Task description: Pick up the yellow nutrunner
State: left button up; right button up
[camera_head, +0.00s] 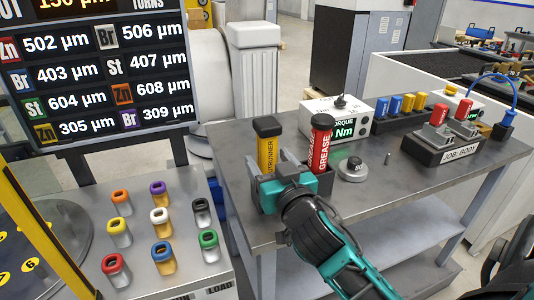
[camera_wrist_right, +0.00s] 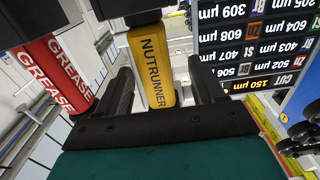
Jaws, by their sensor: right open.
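The yellow nutrunner (camera_head: 266,154) with a black cap stands upright at the left end of the grey workbench, its lower part hidden behind my right gripper (camera_head: 268,182). In the right wrist view the nutrunner (camera_wrist_right: 152,66), with its lettering facing me, lies between the two black fingers of my right gripper (camera_wrist_right: 160,82). The fingers are open, with a visible gap on each side of the yellow body. My left gripper is not in view.
A red grease tube (camera_head: 320,143) stands close to the right of the nutrunner; it also shows in the wrist view (camera_wrist_right: 53,74). A grey round weight-like part (camera_head: 352,170) and a torque box (camera_head: 338,118) stand beyond. Colored sockets (camera_head: 160,221) stand on a panel at left.

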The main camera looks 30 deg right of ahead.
jog(key=x, duration=0.5)
jog(key=shift+d+f, duration=0.2)
jog(key=shift+f, duration=0.1)
jog(key=shift+c, duration=0.3)
jog(key=c, duration=1.1)
jog(key=shift+r, duration=0.15)
jog(key=shift+r, duration=0.1)
